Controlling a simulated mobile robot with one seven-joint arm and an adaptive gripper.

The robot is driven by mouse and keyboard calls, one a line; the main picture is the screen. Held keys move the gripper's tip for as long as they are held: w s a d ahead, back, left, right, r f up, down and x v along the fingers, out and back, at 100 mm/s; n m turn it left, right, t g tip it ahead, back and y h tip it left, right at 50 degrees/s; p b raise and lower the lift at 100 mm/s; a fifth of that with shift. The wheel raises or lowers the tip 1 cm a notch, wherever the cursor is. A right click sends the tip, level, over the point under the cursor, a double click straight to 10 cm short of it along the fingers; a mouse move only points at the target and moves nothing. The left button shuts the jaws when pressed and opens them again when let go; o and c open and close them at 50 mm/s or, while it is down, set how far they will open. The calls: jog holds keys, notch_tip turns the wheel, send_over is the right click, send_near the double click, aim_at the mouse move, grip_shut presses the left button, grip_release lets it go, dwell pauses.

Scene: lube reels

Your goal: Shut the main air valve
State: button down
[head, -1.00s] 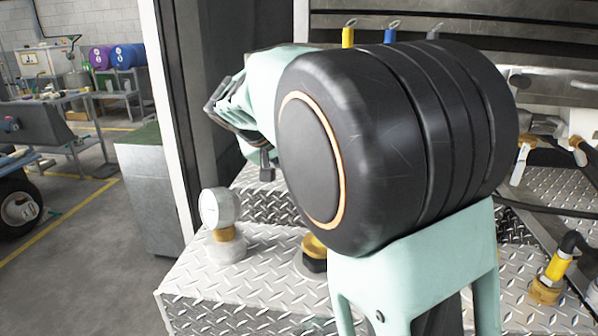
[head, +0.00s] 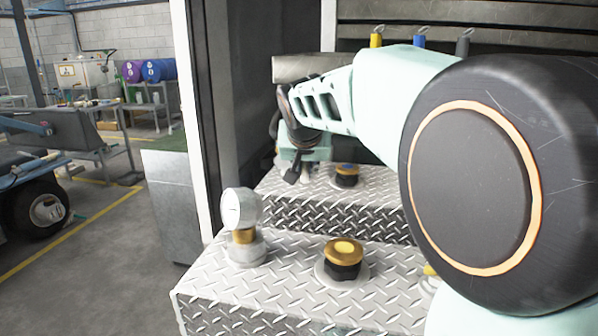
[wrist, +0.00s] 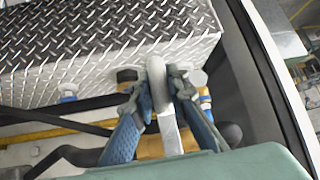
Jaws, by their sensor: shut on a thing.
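In the wrist view a light grey lever handle (wrist: 170,133), taken to be the main air valve's, runs up the middle of the picture. My gripper (wrist: 159,88) has its two blue fingers on either side of the handle, closed on it. Brass fitting parts (wrist: 205,101) show just right of the fingers and partly behind them. In the head view my arm reaches to the back left of the diamond-plate deck, and the handle and fingertips cannot be made out there.
A diamond-plate box (wrist: 100,50) is close beside the fingers. Dark hoses (wrist: 60,121) and a yellow-brown pipe (wrist: 30,138) run nearby. In the head view a pressure gauge (head: 241,208) and a gold-capped fitting (head: 343,256) stand on the front step. A white door post (head: 200,120) rises at left.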

aim_at(303, 167)
jog(key=shift+a, duration=0.1)
jog(key=c, duration=1.9)
grip_release()
jog(key=v, duration=0.7)
jog(key=shift+s+r, duration=0.2)
jog(key=shift+r, duration=0.05)
